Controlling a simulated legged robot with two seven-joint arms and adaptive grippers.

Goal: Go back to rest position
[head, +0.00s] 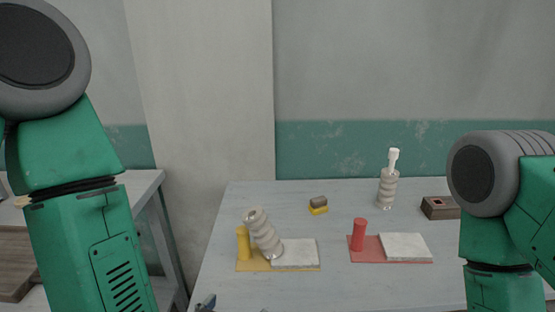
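My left arm enters at the left of the head view. A small dark tip (205,303) at the bottom edge looks like part of my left gripper; the rest is cut off, so its opening is hidden. My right arm shows at the right, with its gripper out of view. On the table (340,290), a yellow mat (252,266) holds a yellow cylinder (243,245), a pale slab (297,253) and a tilted ribbed pale object (265,235). A red mat (375,256) holds a red cylinder (359,235) and another pale slab (404,246).
A second ribbed pale object (387,191) stands upright at the back, with a white piece (393,159) at its top. A small brown and yellow block (318,206) lies behind the mats. A brown open box (440,208) sits at the right. Another table stands at the left.

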